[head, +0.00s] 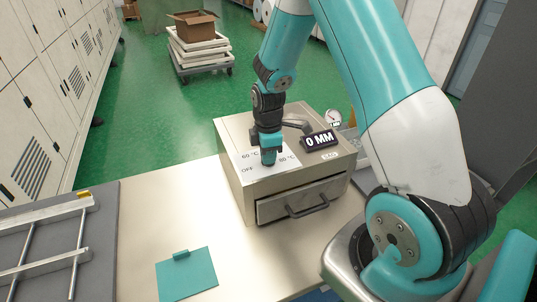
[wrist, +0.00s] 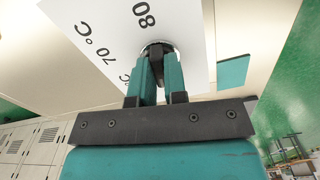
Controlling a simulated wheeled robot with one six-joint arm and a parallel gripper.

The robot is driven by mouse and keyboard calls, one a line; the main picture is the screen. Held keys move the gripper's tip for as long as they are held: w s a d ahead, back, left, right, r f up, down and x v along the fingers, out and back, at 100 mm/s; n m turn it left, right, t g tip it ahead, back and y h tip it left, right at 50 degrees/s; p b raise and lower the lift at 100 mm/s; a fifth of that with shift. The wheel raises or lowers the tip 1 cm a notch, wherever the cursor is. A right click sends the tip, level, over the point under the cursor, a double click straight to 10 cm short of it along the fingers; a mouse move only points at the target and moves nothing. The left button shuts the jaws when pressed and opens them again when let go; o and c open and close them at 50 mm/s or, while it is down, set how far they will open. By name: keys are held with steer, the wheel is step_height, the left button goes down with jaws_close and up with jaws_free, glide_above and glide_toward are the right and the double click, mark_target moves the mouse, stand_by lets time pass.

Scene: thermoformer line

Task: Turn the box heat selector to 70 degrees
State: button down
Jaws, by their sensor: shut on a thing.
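The heat box (head: 236,160) is a beige metal box on the bench, with a white dial plate (head: 284,152) on its top. In the head view the plate reads 60 °C, OFF and 80 °C around my gripper. In the wrist view the plate (wrist: 185,20) shows 80, 70 °C and part of another °C label. My gripper (head: 268,160) points down onto the plate. It is shut on the selector knob (wrist: 158,46), whose rounded silvery edge shows between and beyond the fingers (wrist: 160,72). The fingers hide most of the knob, and I cannot see where its pointer stands.
The box has a front drawer with a dark handle (head: 308,206), and a display (head: 319,140) reading 0 MM. A dark lever (head: 297,125) and a gauge (head: 333,118) are behind. A teal plate (head: 187,273) lies on the bench (head: 135,225). A metal frame (head: 50,240) is at left.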

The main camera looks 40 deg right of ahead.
steer(key=m, duration=0.6)
steer(key=shift+b, duration=0.4)
steer(key=m, duration=0.6)
steer(key=shift+m, duration=0.4)
steer(key=m, duration=0.4)
steer(key=shift+b, duration=0.4)
steer(key=m, duration=0.5)
steer(key=c, duration=1.2)
jaws_free()
steer(key=shift+o, duration=0.2)
steer(key=shift+r, duration=0.1)
step_height(320, 180, up, 17)
steer(key=b, duration=0.2)
steer(key=shift+r+b, duration=0.15)
steer(key=shift+b, duration=0.15)
